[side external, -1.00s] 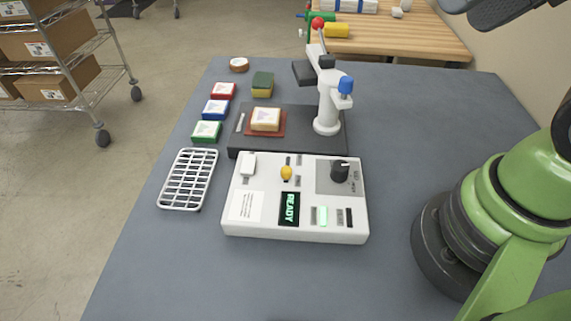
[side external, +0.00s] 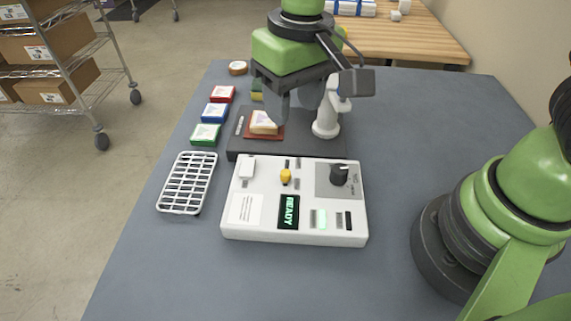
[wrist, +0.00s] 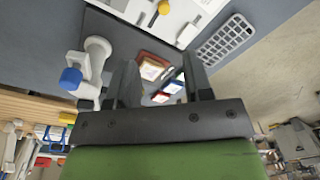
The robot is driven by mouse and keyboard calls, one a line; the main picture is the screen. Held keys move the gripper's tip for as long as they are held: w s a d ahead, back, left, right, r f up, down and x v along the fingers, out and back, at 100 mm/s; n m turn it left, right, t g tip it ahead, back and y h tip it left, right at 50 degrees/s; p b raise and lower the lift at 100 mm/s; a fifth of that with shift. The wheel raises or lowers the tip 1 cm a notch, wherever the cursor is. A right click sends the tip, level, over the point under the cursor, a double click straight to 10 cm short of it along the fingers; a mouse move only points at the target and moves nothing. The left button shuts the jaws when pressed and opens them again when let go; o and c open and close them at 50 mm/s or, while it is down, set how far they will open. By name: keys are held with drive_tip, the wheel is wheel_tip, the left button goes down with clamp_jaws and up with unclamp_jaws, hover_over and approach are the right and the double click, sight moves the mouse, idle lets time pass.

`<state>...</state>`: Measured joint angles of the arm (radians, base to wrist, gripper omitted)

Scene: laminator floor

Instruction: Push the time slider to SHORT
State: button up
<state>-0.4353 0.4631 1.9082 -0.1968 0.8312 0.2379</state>
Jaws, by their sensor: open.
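The white control box (side external: 270,232) lies on the grey table in the side view. A yellow knob (side external: 286,176), which looks like the slider, sits in a slot near the box's upper middle; its labels are too small to read. It also shows at the top of the wrist view (wrist: 163,8). My gripper (side external: 292,108) is open and empty, above the dark press base behind the box and apart from the yellow knob. In the wrist view my gripper (wrist: 162,78) has its two fingers spread, with nothing between them.
The white press (side external: 326,118) with its blue knob stands close beside my gripper. A wrapped piece (side external: 263,122) lies on its base. A black dial (side external: 339,173), a READY screen (side external: 288,212) and a white rack (side external: 187,183) are nearby. The table's front is clear.

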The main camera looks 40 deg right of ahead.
sight(285, 172)
drive_tip(key=f, duration=0.4)
drive_tip(key=a+f, duration=0.1)
drive_tip(key=f, duration=0.7)
drive_tip(key=shift+w+a+f, duration=0.1)
drive_tip(key=shift+a+f, duration=0.05)
drive_tip(key=shift+f, duration=0.2)
